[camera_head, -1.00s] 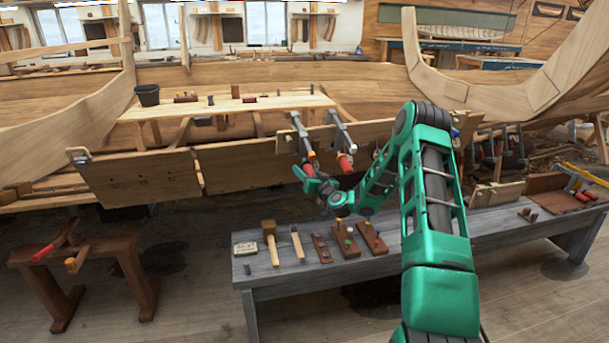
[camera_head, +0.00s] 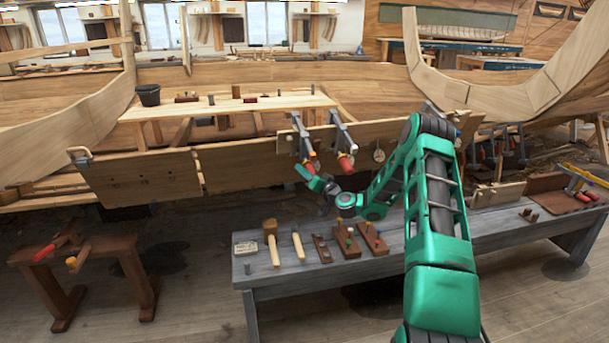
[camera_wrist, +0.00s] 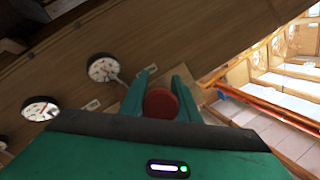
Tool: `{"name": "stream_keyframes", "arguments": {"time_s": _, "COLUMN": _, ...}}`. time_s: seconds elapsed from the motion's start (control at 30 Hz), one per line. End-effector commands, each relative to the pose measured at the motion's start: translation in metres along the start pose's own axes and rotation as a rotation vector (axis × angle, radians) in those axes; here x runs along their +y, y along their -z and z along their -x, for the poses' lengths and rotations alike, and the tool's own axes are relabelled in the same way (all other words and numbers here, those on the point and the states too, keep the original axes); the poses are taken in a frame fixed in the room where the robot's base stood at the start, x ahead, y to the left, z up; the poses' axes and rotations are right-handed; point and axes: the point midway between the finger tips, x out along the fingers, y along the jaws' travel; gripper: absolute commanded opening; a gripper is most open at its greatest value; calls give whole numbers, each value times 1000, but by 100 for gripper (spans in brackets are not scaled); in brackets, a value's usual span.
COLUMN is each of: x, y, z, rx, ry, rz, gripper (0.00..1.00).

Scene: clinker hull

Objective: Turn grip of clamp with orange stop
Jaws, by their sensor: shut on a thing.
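Two grey bar clamps sit on the hull plank in the head view, a left clamp (camera_head: 301,137) and a right clamp (camera_head: 342,134), each with a red grip at its lower end. The left clamp shows a small orange spot (camera_head: 312,157) close above its grip. My gripper (camera_head: 306,172) is at the lower end of this left clamp. In the wrist view its two green fingers stand on either side of a round red grip (camera_wrist: 160,104), and my gripper is shut on it. The far side of the grip is hidden.
White round dials (camera_wrist: 103,68) hang on the plank beside the gripper. The right clamp's red grip (camera_head: 345,162) is close to my gripper. Below, a grey bench (camera_head: 290,272) bears a mallet (camera_head: 271,240), a chisel-like tool and brown blocks.

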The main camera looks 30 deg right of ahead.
Motion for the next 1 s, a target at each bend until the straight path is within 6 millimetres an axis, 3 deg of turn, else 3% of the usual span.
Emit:
{"name": "stream_keyframes", "arguments": {"time_s": 0.5, "x": -2, "y": 0, "z": 2, "rx": 1, "ry": 141, "rz": -330, "gripper": 7}}
{"name": "stream_keyframes", "arguments": {"time_s": 1.0, "x": -4, "y": 0, "z": 2, "rx": 0, "ry": 175, "rz": -409, "gripper": 7}}
